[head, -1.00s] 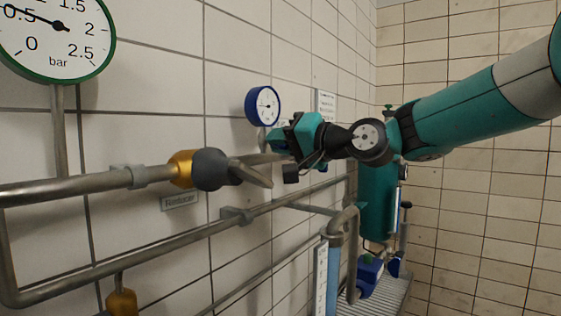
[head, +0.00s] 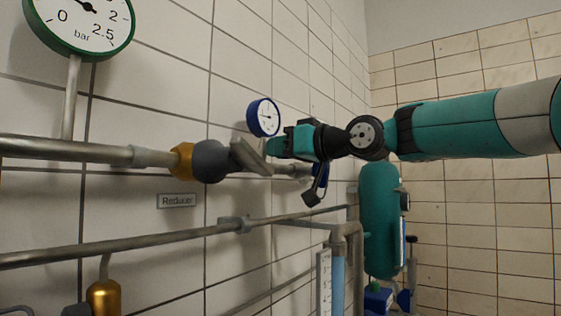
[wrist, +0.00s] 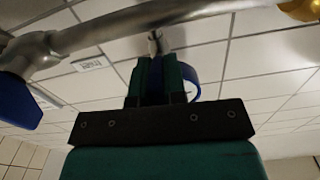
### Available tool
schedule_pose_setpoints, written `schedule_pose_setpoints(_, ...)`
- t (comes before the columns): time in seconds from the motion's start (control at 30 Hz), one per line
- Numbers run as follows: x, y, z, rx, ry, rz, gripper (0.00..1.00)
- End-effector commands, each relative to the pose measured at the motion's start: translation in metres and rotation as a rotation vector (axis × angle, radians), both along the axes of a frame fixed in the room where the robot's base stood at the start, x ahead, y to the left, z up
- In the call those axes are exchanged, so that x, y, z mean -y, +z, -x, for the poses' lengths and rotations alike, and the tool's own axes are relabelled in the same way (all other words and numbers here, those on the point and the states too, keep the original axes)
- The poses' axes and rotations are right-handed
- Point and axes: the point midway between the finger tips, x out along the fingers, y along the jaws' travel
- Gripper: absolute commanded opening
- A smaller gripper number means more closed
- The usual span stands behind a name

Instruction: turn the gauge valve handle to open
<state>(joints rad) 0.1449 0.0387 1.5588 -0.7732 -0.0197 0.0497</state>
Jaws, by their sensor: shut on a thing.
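My gripper (head: 280,147) reaches to the pipe run on the tiled wall, just below a small blue-rimmed gauge (head: 263,117). In the wrist view my gripper's two fingers (wrist: 158,72) are shut on a dark blue piece, the gauge valve handle (wrist: 155,85), which is mostly hidden between them. A short metal stem (wrist: 155,42) runs from the fingertips up to the pipe. The blue rim of the gauge also shows behind the fingers in the wrist view (wrist: 194,78). In the head view the handle is hidden by the gripper.
A grey valve body (head: 212,161) with a flat grey lever (head: 250,156) is on the pipe left of my gripper. A large green-rimmed gauge (head: 84,22) is at upper left. Another blue handle (wrist: 18,103) is left in the wrist view. A teal tank (head: 381,220) stands behind, below my arm.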

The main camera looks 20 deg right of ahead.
Motion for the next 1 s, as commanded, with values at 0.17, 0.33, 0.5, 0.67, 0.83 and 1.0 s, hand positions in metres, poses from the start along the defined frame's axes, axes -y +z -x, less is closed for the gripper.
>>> schedule_pose_setpoints(0.17, 0.0000, -0.0028, -0.0004, 0.035, 0.000, 0.052, 0.00)
schedule_pose_setpoints(0.33, 0.0001, -0.0017, -0.0004, 0.053, 0.000, 0.079, 0.00)
schedule_pose_setpoints(0.5, 0.0000, -0.0010, -0.0005, 0.059, 0.000, 0.086, 0.00)
schedule_pose_setpoints(0.67, 0.0000, -0.0008, -0.0005, 0.059, 0.000, 0.086, 0.00)
schedule_pose_setpoints(0.83, 0.0001, -0.0007, -0.0006, 0.059, 0.000, 0.085, 0.27)
schedule_pose_setpoints(1.0, 0.0000, -0.0005, -0.0004, 0.058, 0.000, 0.084, 0.37)
